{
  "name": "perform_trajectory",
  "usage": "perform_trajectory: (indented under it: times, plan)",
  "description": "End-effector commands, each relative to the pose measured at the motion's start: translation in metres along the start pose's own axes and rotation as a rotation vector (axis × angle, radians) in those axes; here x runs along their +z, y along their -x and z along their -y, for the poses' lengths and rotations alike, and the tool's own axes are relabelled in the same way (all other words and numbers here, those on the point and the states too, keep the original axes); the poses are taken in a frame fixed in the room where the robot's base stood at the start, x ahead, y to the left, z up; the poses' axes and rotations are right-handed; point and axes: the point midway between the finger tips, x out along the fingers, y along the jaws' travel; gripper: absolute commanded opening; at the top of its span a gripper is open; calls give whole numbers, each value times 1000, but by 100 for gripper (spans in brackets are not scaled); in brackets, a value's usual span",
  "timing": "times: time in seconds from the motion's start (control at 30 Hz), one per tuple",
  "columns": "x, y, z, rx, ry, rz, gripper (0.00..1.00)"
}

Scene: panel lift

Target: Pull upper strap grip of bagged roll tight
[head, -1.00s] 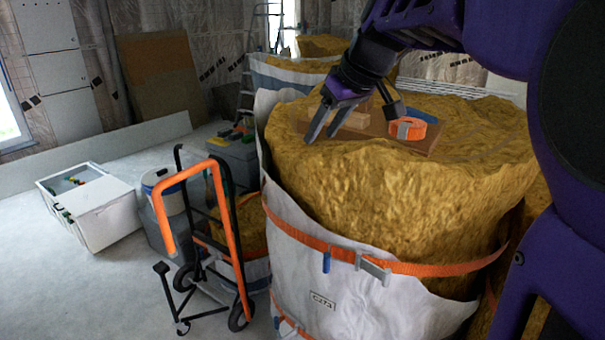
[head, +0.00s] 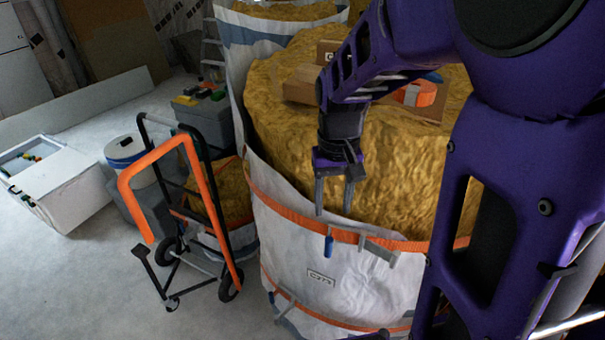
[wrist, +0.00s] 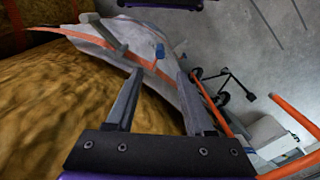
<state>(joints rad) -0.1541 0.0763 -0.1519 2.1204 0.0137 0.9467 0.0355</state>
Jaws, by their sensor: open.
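The bagged roll (head: 290,130) is a large yellow-brown fibrous roll in a white bag. An orange upper strap (head: 285,212) runs round the bag near its rim, with a grey buckle (head: 378,248) and a blue grip (head: 329,246) hanging from it. My gripper (head: 334,212) is open and empty, fingers pointing down, just above the strap near the blue grip. In the wrist view the open fingers (wrist: 158,105) reach toward the strap; the blue grip (wrist: 160,50) shows beyond and between them, apart from both. The grey buckle (wrist: 104,36) is left of it.
A lower orange strap (head: 300,305) circles the bag. Cardboard and an orange strap coil (head: 416,93) lie on the roll top. Floor at front left is clear.

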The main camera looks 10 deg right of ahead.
Motion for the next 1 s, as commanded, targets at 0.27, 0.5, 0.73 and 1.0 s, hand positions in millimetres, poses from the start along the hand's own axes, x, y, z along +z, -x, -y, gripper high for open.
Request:
perform_trajectory:
  times: [0.27,0.5,0.73,1.0]
  plan:
    - [1,-66,0,1,2,6,53]
    - [1,-110,0,1,2,3,53]
    - [0,-130,0,-1,1,0,53]
    - [0,-132,0,-1,1,-1,53]
